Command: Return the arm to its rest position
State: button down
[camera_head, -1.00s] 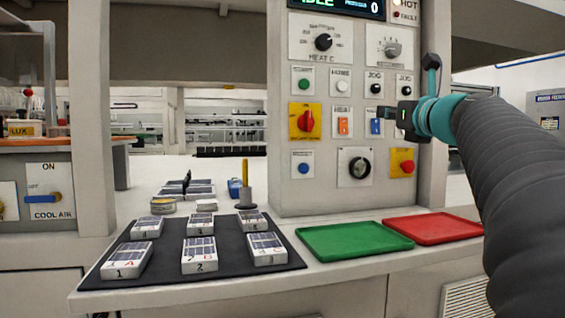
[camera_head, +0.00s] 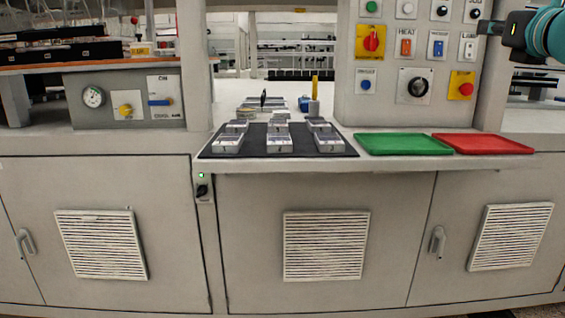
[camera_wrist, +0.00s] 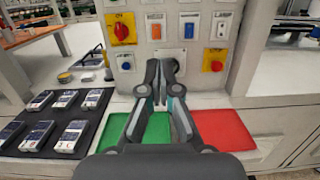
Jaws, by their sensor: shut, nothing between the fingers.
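My gripper (camera_head: 490,28) is at the upper right of the head view, in front of the right side of the control panel (camera_head: 385,110) and apart from it. In the wrist view my gripper (camera_wrist: 160,95) points toward the panel (camera_wrist: 185,75), above the green tray (camera_wrist: 150,130) and left of the red tray (camera_wrist: 222,135). Its fingers are shut with nothing between them. Most of the arm is outside the head view.
A dark mat (camera_head: 207,152) with several numbered boxes lies on the counter, left of the green tray (camera_head: 400,144) and red tray (camera_head: 485,144). A yellow-handled tool (camera_head: 314,92) stands behind. Cabinets with vents (camera_head: 325,246) are below the counter.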

jog(key=s+a+f+n+g, duration=0.2)
jog(key=f+n+g, duration=0.2)
jog(key=f+n, duration=0.7)
jog(key=s+a+f+n+g, duration=0.1)
jog(key=f+n+g, duration=0.45)
jog(key=f, duration=0.85)
jog(key=s+a+f+n+g, duration=0.2)
jog(key=s+a+f+n, duration=0.7)
jog(key=s+f, duration=0.1)
jog(key=s+a+f+n+g, duration=0.2)
jog(key=s+a+f+n, duration=0.7)
jog(key=f, duration=0.4)
jog(key=shift+s+f+n, duration=0.3)
jog(key=shift+s+n, duration=0.45)
jog(key=shift+s, duration=0.15)
